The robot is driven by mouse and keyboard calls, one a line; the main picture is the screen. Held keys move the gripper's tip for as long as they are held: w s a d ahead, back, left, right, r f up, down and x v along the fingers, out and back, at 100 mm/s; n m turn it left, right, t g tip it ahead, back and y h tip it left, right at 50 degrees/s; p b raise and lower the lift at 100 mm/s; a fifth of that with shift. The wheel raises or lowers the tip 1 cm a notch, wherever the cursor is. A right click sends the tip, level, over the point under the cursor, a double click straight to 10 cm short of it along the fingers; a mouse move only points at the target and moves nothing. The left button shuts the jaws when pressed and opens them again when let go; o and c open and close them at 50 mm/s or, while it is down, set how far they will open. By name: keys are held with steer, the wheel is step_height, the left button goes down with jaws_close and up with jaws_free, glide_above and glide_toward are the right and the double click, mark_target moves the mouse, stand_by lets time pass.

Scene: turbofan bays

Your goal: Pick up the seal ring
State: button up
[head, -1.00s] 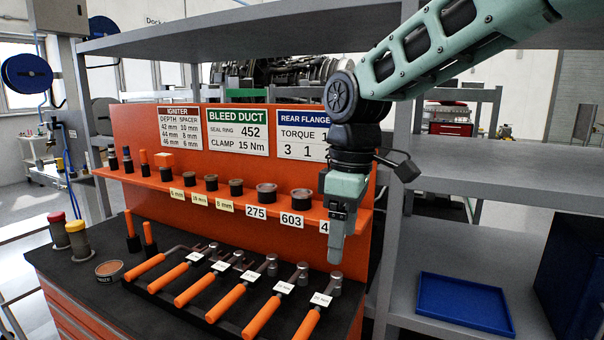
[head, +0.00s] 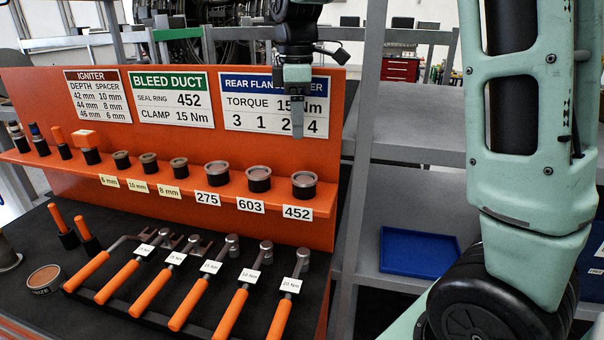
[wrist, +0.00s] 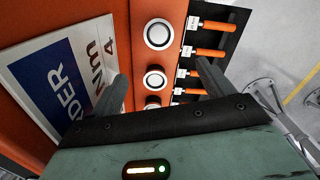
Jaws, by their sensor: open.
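The seal ring marked 452 (head: 304,179) is a pale ring on a dark round stand at the right end of the orange shelf. In the wrist view the uppermost pale ring (wrist: 158,34) appears to be the same one. My gripper (head: 297,132) points down above the shelf, in front of the rear flange sign. It is above and apart from the 452 ring. In the wrist view my gripper (wrist: 163,80) has its two fingers wide apart with nothing held between them. The lower rings there are partly hidden by my gripper body.
Rings marked 603 (head: 259,172) and 275 (head: 216,168) stand left of it, with smaller spacers further left. Orange-handled wrenches (head: 237,306) lie below on the black bench top. The bleed duct sign (head: 171,96) reads seal ring 452. A blue tray (head: 418,252) lies on the grey rack.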

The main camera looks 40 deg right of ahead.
steer(key=p, duration=0.2)
glide_above(302, 179)
steer(key=f, duration=0.6)
steer(key=shift+w+a+f, duration=0.2)
steer(key=shift+w+a, duration=0.15)
steer(key=shift+s+d+f, duration=0.15)
steer(key=shift+s+f, duration=0.05)
steer(key=shift+f, duration=0.35)
steer(key=f, duration=0.1)
steer(key=f+p, duration=0.2)
steer(key=shift+s+d+f, duration=0.15)
steer(key=shift+d+f, duration=0.1)
steer(key=shift+f, duration=0.4)
steer(key=shift+f, duration=0.25)
steer(key=c, duration=1.2)
